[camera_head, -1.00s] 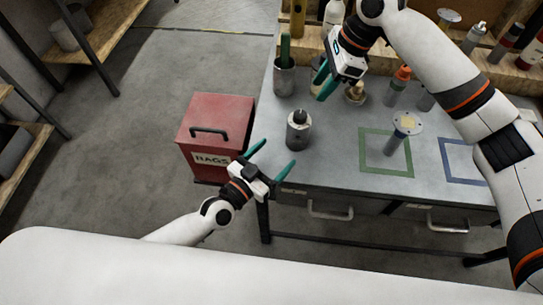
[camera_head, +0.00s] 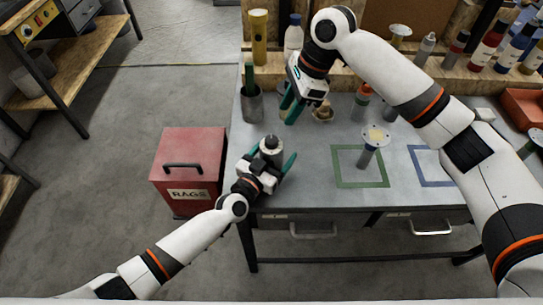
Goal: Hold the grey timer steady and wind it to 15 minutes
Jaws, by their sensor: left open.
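The grey timer (camera_head: 272,147), a short upright cylinder with a dark knob on top, stands near the front left edge of the grey workbench (camera_head: 315,195). My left gripper (camera_head: 266,161) is open at the timer's near side, with its green fingers spread to either side of it. Its body hides the timer's lower part, and I cannot tell whether the fingers touch it. My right gripper (camera_head: 289,107) is above the bench, behind and slightly right of the timer, pointing down. Its green fingers look apart with nothing between them.
A red rags box (camera_head: 190,150) stands left of the bench. A grey cup (camera_head: 252,105) is behind the timer. Bottles line the back shelf.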

